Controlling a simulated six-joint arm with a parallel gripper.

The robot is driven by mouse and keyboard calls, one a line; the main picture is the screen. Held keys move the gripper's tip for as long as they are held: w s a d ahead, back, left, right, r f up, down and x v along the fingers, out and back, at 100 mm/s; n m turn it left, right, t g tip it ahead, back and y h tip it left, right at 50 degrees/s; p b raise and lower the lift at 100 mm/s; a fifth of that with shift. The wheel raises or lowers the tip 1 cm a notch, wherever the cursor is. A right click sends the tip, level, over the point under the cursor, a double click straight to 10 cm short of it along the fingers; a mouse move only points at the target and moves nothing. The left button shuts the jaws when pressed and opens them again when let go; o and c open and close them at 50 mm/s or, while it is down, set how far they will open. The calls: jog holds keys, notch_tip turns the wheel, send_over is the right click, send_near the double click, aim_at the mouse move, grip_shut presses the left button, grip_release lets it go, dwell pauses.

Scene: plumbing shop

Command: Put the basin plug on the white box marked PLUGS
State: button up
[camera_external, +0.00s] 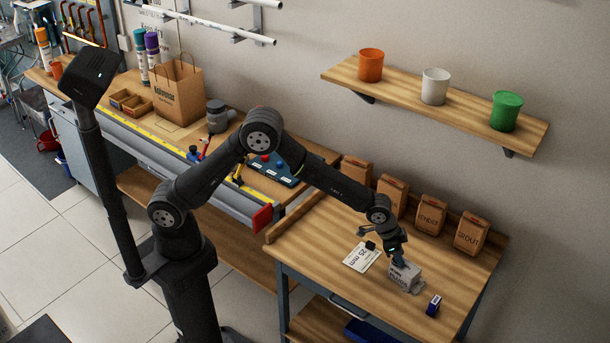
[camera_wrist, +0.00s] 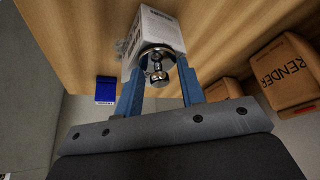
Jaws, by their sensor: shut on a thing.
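My gripper (camera_external: 397,257) is low over the right-hand wooden table, right at the white box (camera_external: 405,278). In the wrist view, my gripper's blue fingers (camera_wrist: 160,70) are shut on the shiny metal basin plug (camera_wrist: 157,60). The plug lies against the near face or edge of the white box (camera_wrist: 160,30) in that view; I cannot tell whether it touches it. In the external view the plug is too small or hidden to make out. The printing on the box is only partly readable.
A small blue box (camera_external: 434,305) stands right of the white box. A white card marked 25 mm (camera_external: 361,257) lies left of it. Several brown packets, including one marked GROUT (camera_external: 473,231), line the table's back. A shelf (camera_external: 450,107) with three pots hangs above.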

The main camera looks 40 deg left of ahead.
jog(key=o, duration=1)
jog(key=shift+f, duration=0.1)
jog(key=shift+s+a+r, duration=0.1)
jog(key=shift+r, duration=0.5)
jog(key=v, duration=1.1)
jog(key=shift+f, duration=0.1)
